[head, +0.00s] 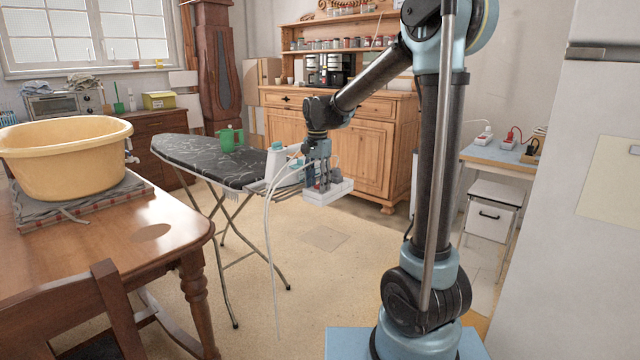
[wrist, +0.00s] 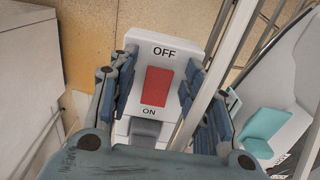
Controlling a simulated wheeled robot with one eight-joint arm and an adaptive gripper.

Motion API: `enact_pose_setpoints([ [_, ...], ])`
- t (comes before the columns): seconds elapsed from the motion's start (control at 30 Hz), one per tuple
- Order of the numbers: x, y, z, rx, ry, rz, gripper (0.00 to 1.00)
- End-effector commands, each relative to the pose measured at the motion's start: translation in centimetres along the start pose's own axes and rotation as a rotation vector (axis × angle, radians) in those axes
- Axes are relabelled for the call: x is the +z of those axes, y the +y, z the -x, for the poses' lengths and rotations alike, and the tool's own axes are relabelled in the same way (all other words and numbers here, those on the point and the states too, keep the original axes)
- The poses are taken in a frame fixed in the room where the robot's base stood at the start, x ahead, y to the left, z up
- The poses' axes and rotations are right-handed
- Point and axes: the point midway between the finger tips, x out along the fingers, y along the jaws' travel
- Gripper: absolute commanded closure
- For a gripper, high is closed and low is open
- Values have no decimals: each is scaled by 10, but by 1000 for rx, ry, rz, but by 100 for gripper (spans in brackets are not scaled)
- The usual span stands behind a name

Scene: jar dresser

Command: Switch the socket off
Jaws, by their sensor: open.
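The white socket (wrist: 180,47) has a red rocker switch (wrist: 157,86), with OFF printed at its far end and ON at its near end. In the head view the socket (head: 340,189) is at the right end of the ironing board, partly hidden by my gripper. My gripper (head: 318,187) points down over it. In the wrist view my gripper (wrist: 160,72) is open, with one finger on each side of the socket and the switch between them. I cannot tell whether the fingers touch the socket. The switch's tilt is unclear.
The ironing board (head: 196,152) carries a green watering can (head: 230,138) and a white-and-teal iron (head: 276,164). A white cord (head: 267,235) hangs by its end. A wooden table (head: 120,235) with a yellow basin (head: 65,165) stands left. More sockets lie on the small table (head: 500,155) at right.

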Motion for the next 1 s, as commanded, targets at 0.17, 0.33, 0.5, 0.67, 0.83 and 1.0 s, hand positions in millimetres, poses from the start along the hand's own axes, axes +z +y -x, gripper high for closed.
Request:
enact_pose_setpoints([
  [0.17, 0, 0, 0, 0, 0, 0, 87],
  [0.33, 0, 0, 0, 0, 0, -1, 99],
  [0.5, -2, 0, 1, 1, -38, -5, 99],
  [0.67, -7, 0, 3, 1, -144, -6, 99],
  [0.83, -11, 0, 4, 0, -249, -4, 99],
  [1.0, -11, 1, 5, 0, -293, -2, 99],
])
